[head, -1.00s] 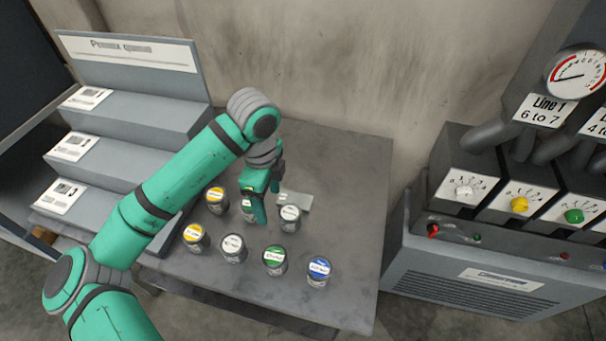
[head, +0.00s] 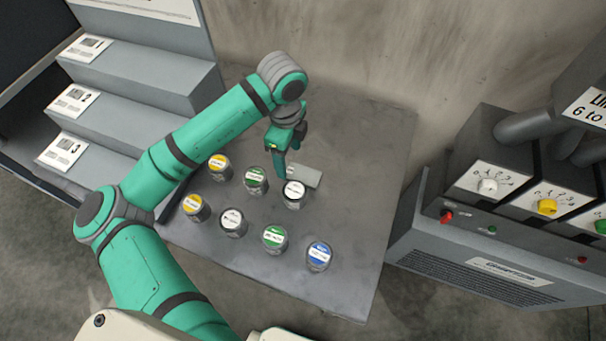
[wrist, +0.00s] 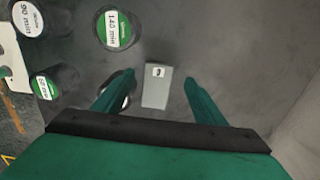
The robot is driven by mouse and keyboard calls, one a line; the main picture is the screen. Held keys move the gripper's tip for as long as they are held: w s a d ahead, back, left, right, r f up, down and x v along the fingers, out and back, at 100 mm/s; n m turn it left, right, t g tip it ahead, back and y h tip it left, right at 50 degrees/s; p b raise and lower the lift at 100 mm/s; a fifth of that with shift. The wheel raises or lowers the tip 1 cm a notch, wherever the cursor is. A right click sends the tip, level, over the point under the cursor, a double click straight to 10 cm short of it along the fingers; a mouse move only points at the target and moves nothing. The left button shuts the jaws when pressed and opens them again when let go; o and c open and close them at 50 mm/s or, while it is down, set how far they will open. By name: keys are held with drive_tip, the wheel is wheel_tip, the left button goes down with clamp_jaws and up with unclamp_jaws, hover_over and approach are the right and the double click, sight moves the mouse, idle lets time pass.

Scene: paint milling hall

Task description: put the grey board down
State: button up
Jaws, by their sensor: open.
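My gripper (head: 283,165) is open and empty, pointing down above the table just left of the board in the head view. In the wrist view the fingers of my gripper (wrist: 150,82) stand wide apart, and the left one partly covers a can.
Several cans with yellow, green, white and blue lids, such as the blue one (head: 319,256), stand in front of and left of the board. A stepped grey rack (head: 150,75) is at left, a dial machine (head: 500,200) at right. The table's right part is clear.

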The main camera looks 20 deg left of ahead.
sight(289, 170)
drive_tip(key=shift+s+f, duration=0.1)
drive_tip(key=shift+f, duration=2.4)
drive_tip(key=c, duration=1.3)
drive_tip(key=shift+o, duration=0.2)
drive_tip(key=shift+r, duration=0.1)
